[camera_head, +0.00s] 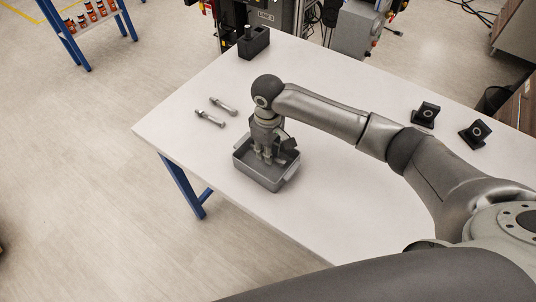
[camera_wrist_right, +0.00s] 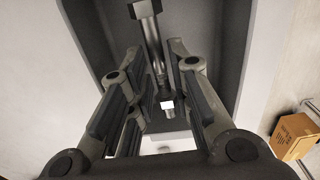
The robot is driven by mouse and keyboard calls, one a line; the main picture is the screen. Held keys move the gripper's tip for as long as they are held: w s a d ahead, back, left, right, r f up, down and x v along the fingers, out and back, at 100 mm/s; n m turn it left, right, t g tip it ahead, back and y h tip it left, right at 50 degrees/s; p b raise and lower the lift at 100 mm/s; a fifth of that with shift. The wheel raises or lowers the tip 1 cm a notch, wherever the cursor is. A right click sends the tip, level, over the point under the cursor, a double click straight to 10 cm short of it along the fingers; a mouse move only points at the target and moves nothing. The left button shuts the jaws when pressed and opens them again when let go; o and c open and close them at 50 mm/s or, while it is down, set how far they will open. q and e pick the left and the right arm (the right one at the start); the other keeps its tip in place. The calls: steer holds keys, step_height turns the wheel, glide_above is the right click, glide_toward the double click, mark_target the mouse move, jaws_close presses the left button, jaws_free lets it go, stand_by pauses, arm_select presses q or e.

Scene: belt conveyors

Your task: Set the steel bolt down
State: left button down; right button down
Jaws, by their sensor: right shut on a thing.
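My right gripper (camera_head: 265,155) points down into a grey tray (camera_head: 283,186) near the table's left edge. In the right wrist view the gripper's fingers (camera_wrist_right: 158,82) are shut around a steel bolt (camera_wrist_right: 154,45), its head towards the top of the picture. The tray's walls (camera_wrist_right: 82,25) surround it there. Whether the bolt touches the tray floor is unclear. Two more steel bolts lie on the table left of the tray, one nearer (camera_head: 209,118) and one farther (camera_head: 223,106). My left gripper is not in view.
The white table (camera_head: 330,190) has free room around the tray. A dark block holder (camera_head: 254,43) stands at its far edge, and two black bearing blocks (camera_head: 426,115) (camera_head: 475,133) stand at the right. A cardboard-coloured box (camera_wrist_right: 294,136) shows in the wrist view.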

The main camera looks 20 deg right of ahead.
steer(key=shift+f, duration=1.25)
steer(key=shift+s, duration=0.1)
steer(key=c, duration=1.3)
jaws_free()
steer(key=shift+f, duration=0.15)
step_height(320, 180, up, 12)
steer(key=shift+r+b, duration=0.2)
steer(key=shift+b, duration=0.4)
steer(key=shift+s+f, duration=0.1)
